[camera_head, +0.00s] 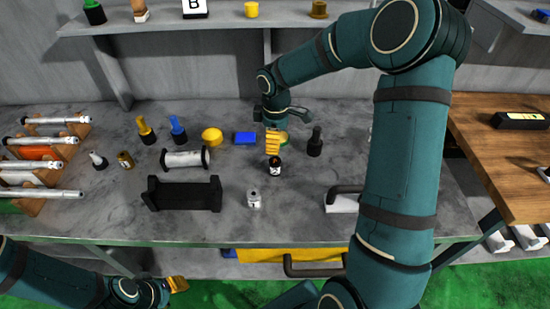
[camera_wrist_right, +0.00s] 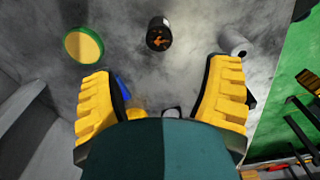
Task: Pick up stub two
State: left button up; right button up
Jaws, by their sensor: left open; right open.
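A small dark stub (camera_head: 275,168) with a pale mark stands upright on the grey workbench, just below my right gripper (camera_head: 273,143) in the head view. In the right wrist view the dark stub (camera_wrist_right: 159,34) shows an orange mark on its end and lies ahead of the fingers, between their lines. A small silver stub (camera_head: 254,200) with a dark mark stands nearer the bench front; it also shows in the wrist view (camera_wrist_right: 232,42). I cannot read the numbers surely. My right gripper (camera_wrist_right: 163,72) is open and empty. My left gripper (camera_head: 177,284) is open, low before the bench.
A black stand (camera_head: 182,195), a spool-like cylinder (camera_head: 185,159), a yellow part (camera_head: 212,136), a blue block (camera_head: 245,138) and a dark knobbed piece (camera_head: 315,145) are around. A shelf (camera_head: 215,24) runs above the bench.

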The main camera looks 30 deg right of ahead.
aim_at(275, 162)
notch_tip(275, 162, down, 8)
jog(key=shift+s+a+b, duration=0.1)
jog(key=shift+s+b, duration=0.05)
jog(key=shift+b, duration=0.6)
jog(key=shift+w+f+b, duration=0.15)
jog(key=shift+f+b, duration=0.2)
jog(key=shift+f, duration=1.05)
jog(key=shift+w+f+b, duration=0.1)
jog(key=shift+f+b, duration=0.25)
jog(key=shift+f, duration=1.05)
jog(key=shift+c, duration=0.3)
jog(key=shift+r, duration=0.1)
grip_shut()
